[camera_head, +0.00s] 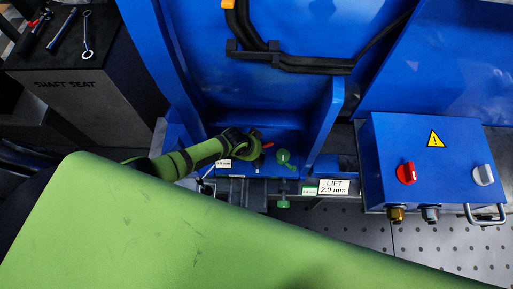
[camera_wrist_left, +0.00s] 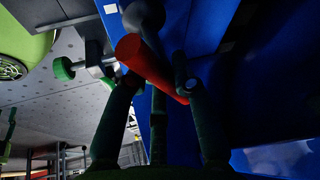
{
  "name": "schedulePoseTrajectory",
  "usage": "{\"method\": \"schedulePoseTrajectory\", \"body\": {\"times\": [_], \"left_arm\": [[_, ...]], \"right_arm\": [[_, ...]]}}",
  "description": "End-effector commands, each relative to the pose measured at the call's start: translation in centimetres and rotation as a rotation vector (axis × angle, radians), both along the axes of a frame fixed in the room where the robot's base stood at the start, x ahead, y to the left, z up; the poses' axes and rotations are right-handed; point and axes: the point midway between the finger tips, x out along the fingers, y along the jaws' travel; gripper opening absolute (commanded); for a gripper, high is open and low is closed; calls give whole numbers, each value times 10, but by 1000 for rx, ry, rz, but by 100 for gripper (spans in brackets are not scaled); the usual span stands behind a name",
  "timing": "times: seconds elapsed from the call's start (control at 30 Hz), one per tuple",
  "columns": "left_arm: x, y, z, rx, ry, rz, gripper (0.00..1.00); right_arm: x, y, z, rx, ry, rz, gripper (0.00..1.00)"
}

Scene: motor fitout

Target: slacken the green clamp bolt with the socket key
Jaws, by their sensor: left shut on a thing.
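My left gripper (camera_head: 250,146) reaches in from the left to the blue machine's recess. In the left wrist view its dark fingers (camera_wrist_left: 160,85) are closed around a red cylinder (camera_wrist_left: 147,66), which looks like the socket key's handle. In the head view only a small red part (camera_head: 267,145) shows, and I cannot see the key's socket end. A green bolt (camera_head: 283,156) stands just right of the gripper, apart from the red part. A second green knob (camera_head: 283,204) is below it at the front edge. A green head on a grey shaft (camera_wrist_left: 63,68) shows in the left wrist view.
Blue walls stand on both sides of the recess. A control box (camera_head: 425,150) with a red knob is at the right, beside a "LIFT 2.0 mm" label (camera_head: 334,187). Spanners (camera_head: 87,35) lie on the dark "SHAFT SEAT" block (camera_head: 70,84). A large green surface hides the lower left.

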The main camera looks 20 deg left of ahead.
Motion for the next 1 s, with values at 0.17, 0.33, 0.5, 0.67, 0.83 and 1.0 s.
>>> {"method": "schedulePoseTrajectory", "body": {"times": [0.17, 0.33, 0.5, 0.67, 0.83, 1.0], "left_arm": [[2, 0, 1, -1, -3, 15, 0], [2, 0, 1, 0, -3, 19, 0], [1, -2, 4, -4, 0, 109, 0], [1, -3, 3, -3, -1, 224, 0], [1, -1, 1, -1, -2, 261, 0], [1, -2, 1, -1, -2, 262, 0]], "right_arm": [[0, 0, 1, 0, 0, 0, 40], [0, 0, 2, 0, 0, 0, 40], [0, 0, 12, 0, 0, 0, 40], [0, 0, 18, 0, 0, -1, 40], [0, 0, 17, 0, 0, -1, 40], [0, 0, 17, 0, 0, -1, 40]]}}
